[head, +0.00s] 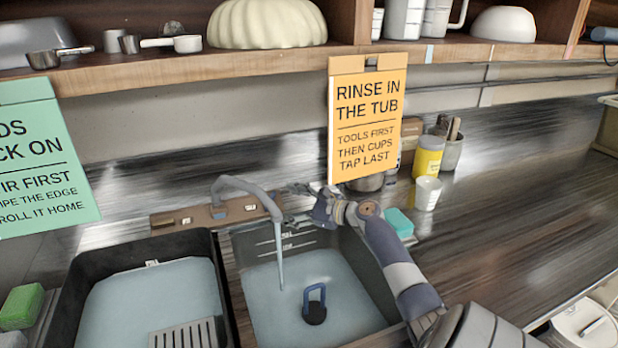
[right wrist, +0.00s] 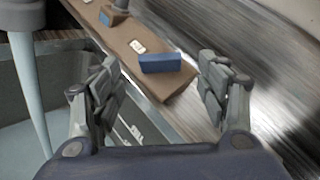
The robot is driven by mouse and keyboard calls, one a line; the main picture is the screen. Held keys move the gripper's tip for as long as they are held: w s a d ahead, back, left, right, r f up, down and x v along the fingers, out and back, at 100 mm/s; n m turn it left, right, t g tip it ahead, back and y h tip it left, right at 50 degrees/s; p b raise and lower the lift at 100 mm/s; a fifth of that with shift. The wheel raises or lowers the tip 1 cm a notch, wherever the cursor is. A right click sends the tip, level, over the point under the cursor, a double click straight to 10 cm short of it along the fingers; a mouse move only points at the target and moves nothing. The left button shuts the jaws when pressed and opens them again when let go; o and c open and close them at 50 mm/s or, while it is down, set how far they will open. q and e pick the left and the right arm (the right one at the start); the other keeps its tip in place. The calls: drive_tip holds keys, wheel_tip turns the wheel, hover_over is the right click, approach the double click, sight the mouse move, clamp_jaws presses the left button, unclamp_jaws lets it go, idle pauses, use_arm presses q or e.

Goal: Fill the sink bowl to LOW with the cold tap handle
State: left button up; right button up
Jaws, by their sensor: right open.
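The right-hand sink bowl (head: 352,262) holds pale water (head: 340,320), with a blue-handled plug (head: 314,304) in it. A stream (head: 280,255) runs from the grey spout (head: 232,183) into the water. Level lettering on the back wall is too small to read surely; the water surface appears below it. The blue cold tap handle (right wrist: 160,63) stands on the brown tap base (right wrist: 165,88). My right gripper (head: 318,205) is behind the bowl, near the tap base. In the right wrist view it (right wrist: 160,85) is open, with the handle beyond and between its fingers, apparently untouched. My left gripper is out of view.
An orange sign (head: 366,125) hangs just above my right gripper. A dark basin (head: 66,320) of pale water is on the left.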

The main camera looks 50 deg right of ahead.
drive_tip(key=v, duration=0.7)
drive_tip(key=shift+s, duration=0.2)
